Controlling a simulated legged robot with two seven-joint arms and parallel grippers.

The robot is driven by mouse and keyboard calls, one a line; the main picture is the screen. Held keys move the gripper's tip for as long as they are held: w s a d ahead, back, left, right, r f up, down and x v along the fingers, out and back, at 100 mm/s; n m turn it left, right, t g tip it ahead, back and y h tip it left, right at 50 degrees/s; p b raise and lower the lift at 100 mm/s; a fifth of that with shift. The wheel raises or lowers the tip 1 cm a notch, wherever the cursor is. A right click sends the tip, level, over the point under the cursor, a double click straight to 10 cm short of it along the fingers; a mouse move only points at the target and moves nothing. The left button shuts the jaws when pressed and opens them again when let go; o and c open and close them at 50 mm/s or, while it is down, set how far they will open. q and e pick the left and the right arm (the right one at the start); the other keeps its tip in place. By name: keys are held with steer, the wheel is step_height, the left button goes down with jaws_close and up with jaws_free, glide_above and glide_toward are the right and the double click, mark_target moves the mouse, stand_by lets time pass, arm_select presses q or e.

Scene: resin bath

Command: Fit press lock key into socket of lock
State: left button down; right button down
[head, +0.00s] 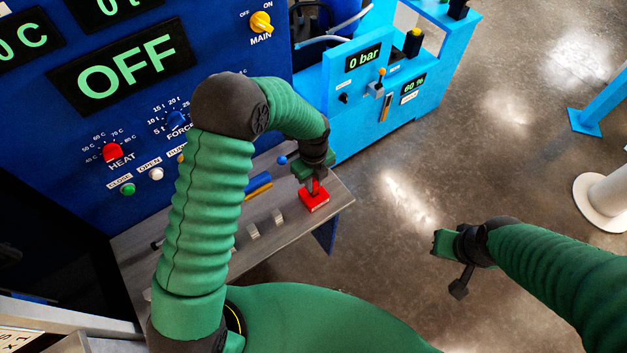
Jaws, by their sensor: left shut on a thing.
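The red lock (313,202) is a square block at the right end of the grey shelf, below the blue press panel. My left gripper (315,174) is directly above it, pointing down, shut on a small red piece that I take for the press lock key (315,187). The key's lower end meets the top of the lock in the picture. The socket is hidden, so I cannot tell whether the key is inside it or just over it. My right gripper (445,246) hangs empty over the floor at the right, far from the shelf; its jaw gap is unclear.
The grey shelf (285,222) also bears a blue piece and a yellow piece (258,190) left of the lock, and small metal blocks. The press panel (225,70) stands close behind. A light-blue machine (345,115) is behind at the right.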

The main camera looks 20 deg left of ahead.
arm_select(q)
steer(key=shift+f+b, duration=0.6)
steer(key=shift+f, duration=0.75)
steer(key=c, duration=1.3)
jaws_free()
steer(key=shift+r, duration=0.1)
steer(key=shift+o, duration=0.2)
step_height(320, 180, up, 17)
step_height(320, 180, up, 12)
steer(key=p, duration=1.2)
